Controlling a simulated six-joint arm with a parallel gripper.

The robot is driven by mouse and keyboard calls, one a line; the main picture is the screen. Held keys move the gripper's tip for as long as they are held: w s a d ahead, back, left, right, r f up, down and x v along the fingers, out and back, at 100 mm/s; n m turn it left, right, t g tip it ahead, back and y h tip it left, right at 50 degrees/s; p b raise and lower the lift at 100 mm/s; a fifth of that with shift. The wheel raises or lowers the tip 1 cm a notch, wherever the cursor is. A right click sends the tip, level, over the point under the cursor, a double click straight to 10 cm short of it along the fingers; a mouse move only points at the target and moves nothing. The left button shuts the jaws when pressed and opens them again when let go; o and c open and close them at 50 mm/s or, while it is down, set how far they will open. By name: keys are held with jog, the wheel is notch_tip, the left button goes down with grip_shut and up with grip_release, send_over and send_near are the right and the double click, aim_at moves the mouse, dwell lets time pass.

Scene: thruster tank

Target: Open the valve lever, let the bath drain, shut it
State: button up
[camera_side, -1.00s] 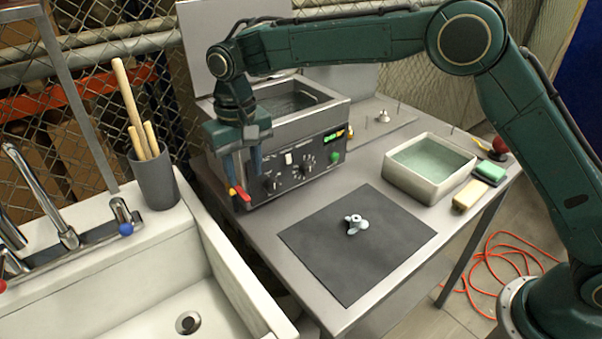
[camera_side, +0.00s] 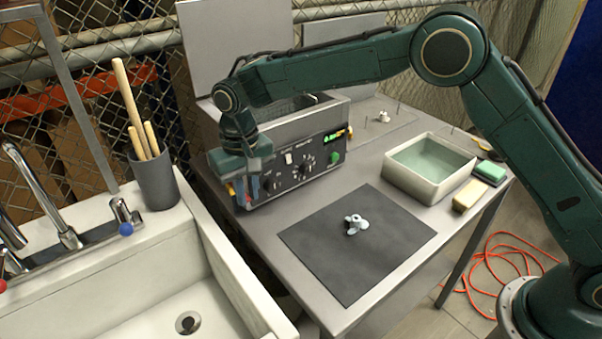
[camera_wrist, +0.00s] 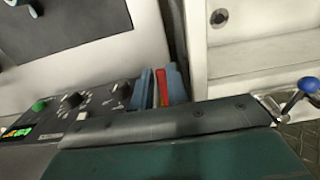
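The bath is a steel tank (camera_side: 306,124) with a control panel of knobs and a green button, on the steel bench. Its red valve lever (camera_wrist: 163,86) shows in the wrist view between the two blue fingers of my gripper (camera_wrist: 160,88), with a bit of yellow beside it. In the side view my gripper (camera_side: 246,187) is low at the bath's front left corner, pointing down, and hides most of the lever. I cannot tell whether the fingers touch the lever. The water level inside the bath is mostly hidden by my arm.
A white sink (camera_side: 150,268) with taps adjoins on the left, and a grey cup (camera_side: 153,180) of brushes stands on its ledge. A small propeller-like part (camera_side: 355,225) lies on a dark mat (camera_side: 312,252). A basin of liquid (camera_side: 432,184) and two sponges sit at right.

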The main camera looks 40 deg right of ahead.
grip_shut()
jog(key=shift+w+a, duration=0.25)
jog(key=shift+a, duration=0.6)
jog(key=shift+w+a, duration=0.2)
jog(key=shift+a, duration=0.6)
jog(key=shift+a+r, duration=0.1)
jog(key=shift+w+a, duration=1.05)
jog(key=shift+w, duration=0.1)
jog(key=shift+s+d, duration=0.1)
